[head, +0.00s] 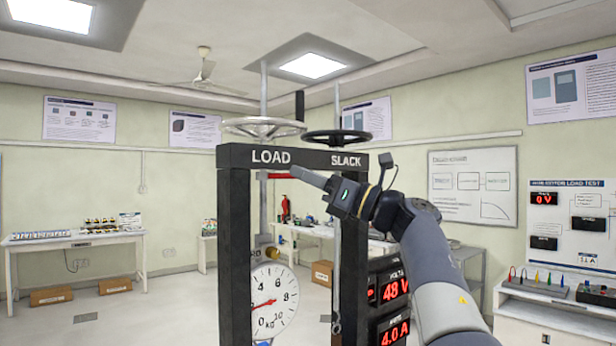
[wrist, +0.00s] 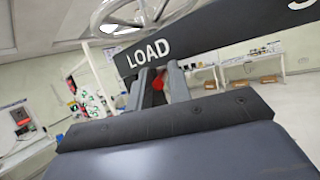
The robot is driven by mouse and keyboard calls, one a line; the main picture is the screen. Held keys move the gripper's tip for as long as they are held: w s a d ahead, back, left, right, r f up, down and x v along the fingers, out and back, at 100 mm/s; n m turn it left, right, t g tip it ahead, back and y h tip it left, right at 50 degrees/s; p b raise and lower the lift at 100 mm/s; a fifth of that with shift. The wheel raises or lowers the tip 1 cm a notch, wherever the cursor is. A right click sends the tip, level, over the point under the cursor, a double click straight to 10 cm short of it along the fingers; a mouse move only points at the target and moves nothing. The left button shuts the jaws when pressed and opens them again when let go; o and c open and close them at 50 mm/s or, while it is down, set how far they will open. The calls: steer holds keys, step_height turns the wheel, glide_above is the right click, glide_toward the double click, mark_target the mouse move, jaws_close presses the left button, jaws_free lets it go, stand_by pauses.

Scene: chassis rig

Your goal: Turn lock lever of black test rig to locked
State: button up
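The black test rig (head: 234,230) stands ahead in the head view, its top beam marked LOAD and SLACK. A grey handwheel (head: 263,127) and a black handwheel (head: 337,137) sit above the beam. A red bar (head: 281,176) shows below the LOAD end, partly behind my gripper; I cannot tell if it is the lock lever. My gripper (head: 294,171) reaches left across the frame under the beam. In the wrist view, my gripper's fingers (wrist: 160,72) are apart, with a red part (wrist: 157,83) seen between them. Contact with it cannot be told.
A round dial gauge (head: 273,302) hangs inside the rig frame. Red number displays (head: 393,290) are at the rig's right, near my arm. A table with parts (head: 75,240) stands at the left wall and a white bench (head: 555,305) at the right.

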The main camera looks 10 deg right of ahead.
steer(key=shift+o, duration=1.3)
steer(key=shift+d+f, duration=0.1)
steer(key=b+v, duration=0.3)
steer(key=v, duration=0.7)
steer(key=shift+s+d+b, duration=0.25)
steer(key=shift+d+b, duration=0.05)
